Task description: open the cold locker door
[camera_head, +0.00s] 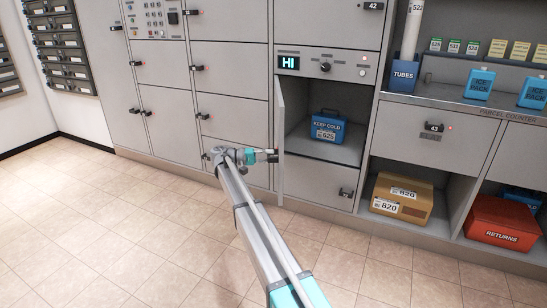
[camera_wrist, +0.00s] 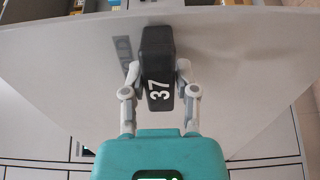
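The cold locker door (camera_head: 281,140) stands swung open, seen nearly edge-on in the head view at the left side of its compartment. In the wrist view its grey panel (camera_wrist: 235,65) fills most of the picture. Its black handle (camera_wrist: 158,60), marked 37, sits between the two fingers of my gripper (camera_wrist: 159,75). The fingers appear closed against both sides of the handle. In the head view my gripper (camera_head: 268,156) is at the door's outer left face. Inside the open locker is a blue box (camera_head: 327,126) labelled KEEP COLD 625.
A panel above the locker has a display (camera_head: 289,62) reading HI and a knob (camera_head: 325,67). To the right are a cardboard parcel (camera_head: 402,198) and a red RETURNS box (camera_head: 502,222) in low bays. Tiled floor (camera_head: 130,230) is clear at the left.

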